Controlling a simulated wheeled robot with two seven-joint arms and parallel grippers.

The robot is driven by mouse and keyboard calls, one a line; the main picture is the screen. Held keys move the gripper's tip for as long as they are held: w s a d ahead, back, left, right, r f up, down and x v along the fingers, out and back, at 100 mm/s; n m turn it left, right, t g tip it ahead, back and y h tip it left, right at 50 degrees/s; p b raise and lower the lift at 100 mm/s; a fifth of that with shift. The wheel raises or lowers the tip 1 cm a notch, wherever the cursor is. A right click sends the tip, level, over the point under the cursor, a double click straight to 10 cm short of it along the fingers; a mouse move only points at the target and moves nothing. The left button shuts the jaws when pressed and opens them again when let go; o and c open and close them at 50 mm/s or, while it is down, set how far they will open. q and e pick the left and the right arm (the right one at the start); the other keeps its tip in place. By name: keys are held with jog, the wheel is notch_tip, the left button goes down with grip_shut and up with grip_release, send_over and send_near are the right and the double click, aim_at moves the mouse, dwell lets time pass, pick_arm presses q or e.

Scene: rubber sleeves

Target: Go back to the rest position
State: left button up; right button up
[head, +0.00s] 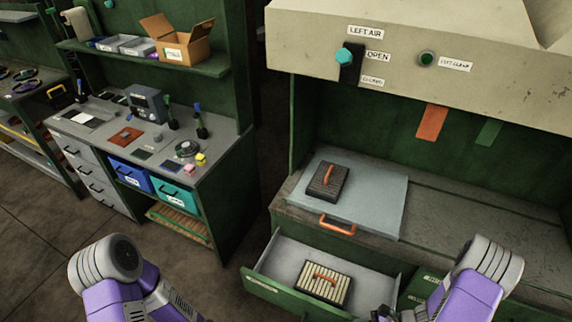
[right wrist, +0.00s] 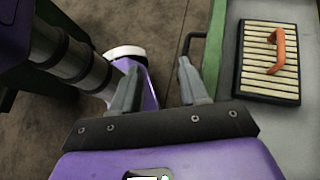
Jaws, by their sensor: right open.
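My right gripper (right wrist: 159,65) is open and empty in the right wrist view, fingers apart over the floor left of the open drawer. In the head view my right arm comes in at the lower right, and only a little of its hand shows at the bottom edge. My left arm is bent at the lower left of the head view; its gripper fingers do not show. A pale slatted block with an orange handle (head: 325,285) lies in the open green drawer (head: 285,254); the block also shows in the right wrist view (right wrist: 255,75), apart from my fingers.
A dark block with an orange handle (head: 326,182) lies on a grey panel (head: 385,195) on the bench. The hood above has a teal knob (head: 343,56) by the OPEN label and a green button (head: 427,59). A cluttered workbench (head: 80,121) stands left; floor is clear between.

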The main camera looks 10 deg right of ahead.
jog(key=s+a+f+n+g+h, duration=0.5)
jog(key=a+n, duration=0.2)
jog(key=n, duration=0.3)
jog(key=w+a+r+n+t+h, duration=0.1)
jog(key=w+a+n+t+h, duration=0.1)
jog(key=w+a+n+t, duration=0.45)
pick_arm(q)
notch_tip(320, 180, down, 10)
jog(key=b, duration=1)
jog(key=shift+s, duration=0.35)
pick_arm(e)
notch_tip(320, 180, down, 10)
jog(key=s+n+g, duration=0.1)
jog(key=g, duration=0.2)
jog(key=shift+s+a, duration=0.3)
jog(key=shift+a, duration=0.1)
pick_arm(q)
jog(key=shift+r, duration=0.1)
pick_arm(e)
jog(key=shift+n, duration=0.25)
